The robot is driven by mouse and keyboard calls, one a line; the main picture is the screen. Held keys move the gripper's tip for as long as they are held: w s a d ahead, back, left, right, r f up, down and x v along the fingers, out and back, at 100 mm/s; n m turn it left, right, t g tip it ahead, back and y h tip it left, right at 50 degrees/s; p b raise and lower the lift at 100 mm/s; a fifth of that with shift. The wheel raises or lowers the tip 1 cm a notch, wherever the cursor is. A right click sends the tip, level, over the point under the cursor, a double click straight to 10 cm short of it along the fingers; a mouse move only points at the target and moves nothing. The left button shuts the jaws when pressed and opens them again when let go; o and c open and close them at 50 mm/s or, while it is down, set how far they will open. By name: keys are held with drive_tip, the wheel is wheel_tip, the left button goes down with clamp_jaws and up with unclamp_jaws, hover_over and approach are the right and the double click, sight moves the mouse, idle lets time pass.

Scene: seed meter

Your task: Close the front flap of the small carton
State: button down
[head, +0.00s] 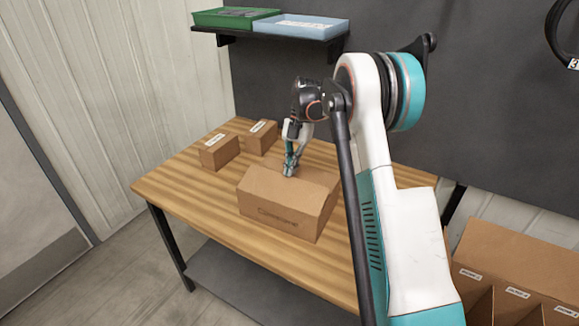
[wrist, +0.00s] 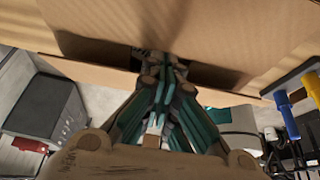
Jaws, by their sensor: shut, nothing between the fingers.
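The brown carton (head: 283,212) sits on the wooden table with a dark slot-like mark on its near side. Its upper panel looks nearly flat in the head view. My gripper (head: 289,171) points down at the carton's top, by the far edge, with its fingers shut and empty. In the wrist view, my fingertips (wrist: 162,62) overlap a narrow cardboard strip (wrist: 95,72). A dark gap separates parts of that strip from the broad cardboard panel (wrist: 215,30). I cannot tell whether the fingertips touch the cardboard, or which flap the strip is.
Two small labelled boxes (head: 219,151) (head: 262,137) stand at the table's back left. The table (head: 190,193) is bare at left and front. Open-fronted cardboard bins (head: 510,265) stand at lower right. A wall shelf holds a green tray (head: 233,17) and a blue tray (head: 300,27).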

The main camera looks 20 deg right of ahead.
drive_tip(key=shift+d+f+y, duration=0.1)
drive_tip(key=shift+f+y, duration=0.15)
drive_tip(key=shift+y, duration=0.05)
drive_tip(key=shift+r, duration=0.15)
idle(0.4)
drive_tip(key=shift+r+p, duration=0.35)
drive_tip(key=shift+r, duration=0.35)
